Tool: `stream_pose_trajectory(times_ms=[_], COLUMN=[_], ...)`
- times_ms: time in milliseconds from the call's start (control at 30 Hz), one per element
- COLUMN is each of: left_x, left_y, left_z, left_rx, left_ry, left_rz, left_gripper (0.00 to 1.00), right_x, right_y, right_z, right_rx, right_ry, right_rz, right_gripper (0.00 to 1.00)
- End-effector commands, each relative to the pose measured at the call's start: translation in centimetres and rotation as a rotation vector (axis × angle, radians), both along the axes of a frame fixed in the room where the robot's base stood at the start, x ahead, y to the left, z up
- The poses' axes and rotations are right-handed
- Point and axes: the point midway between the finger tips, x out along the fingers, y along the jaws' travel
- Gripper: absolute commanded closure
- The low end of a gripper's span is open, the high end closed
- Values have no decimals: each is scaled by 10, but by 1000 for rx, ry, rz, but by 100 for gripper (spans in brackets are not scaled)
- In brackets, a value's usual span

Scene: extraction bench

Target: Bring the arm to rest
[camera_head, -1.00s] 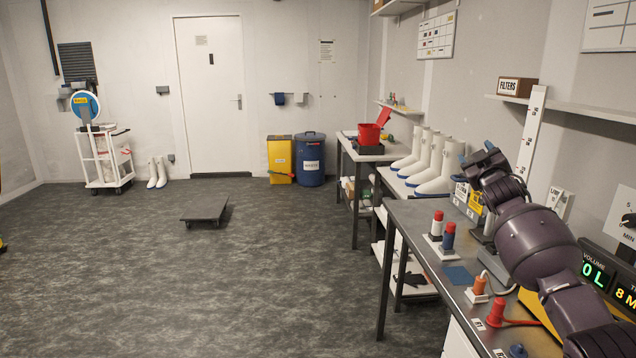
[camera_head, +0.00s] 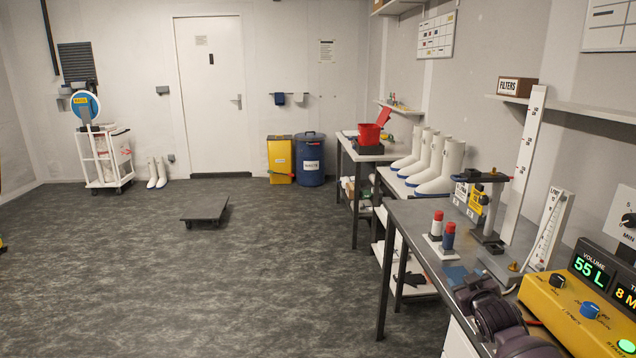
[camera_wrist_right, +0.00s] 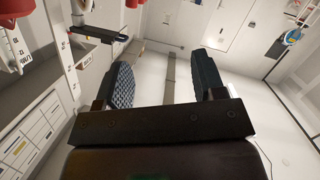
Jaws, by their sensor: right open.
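My right arm comes in at the bottom right of the head view. Its gripper (camera_head: 472,285) is low over the front edge of the bench (camera_head: 412,213), near a blue pad (camera_head: 455,272). In the right wrist view the gripper (camera_wrist_right: 165,76) has its two dark ribbed fingers wide apart, with nothing between them. My left gripper is not in view.
Two red-capped holders (camera_head: 448,236) stand on the bench left of a metal stand (camera_head: 488,212). A yellow control box (camera_head: 560,312) reading 55 L is at the right. White boots (camera_head: 442,168) stand behind. The floor at left is mostly open, with a low dark platform (camera_head: 205,211).

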Motion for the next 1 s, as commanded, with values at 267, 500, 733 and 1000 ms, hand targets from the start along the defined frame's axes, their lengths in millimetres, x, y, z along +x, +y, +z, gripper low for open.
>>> stream_pose_trajectory(times_ms=[267, 500, 733, 1000], left_x=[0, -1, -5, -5], left_y=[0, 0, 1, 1], left_z=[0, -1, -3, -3], left_rx=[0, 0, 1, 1], left_ry=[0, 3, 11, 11], left_rz=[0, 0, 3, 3], left_gripper=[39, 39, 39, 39], right_x=[-103, -202, -300, -388], right_y=[27, 50, 70, 87], right_z=[-95, -150, -178, -182], right_rx=[62, 131, 206, 278], right_ry=[105, 187, 258, 314], right_rz=[24, 23, 0, -42], right_gripper=[37, 37, 37, 37])
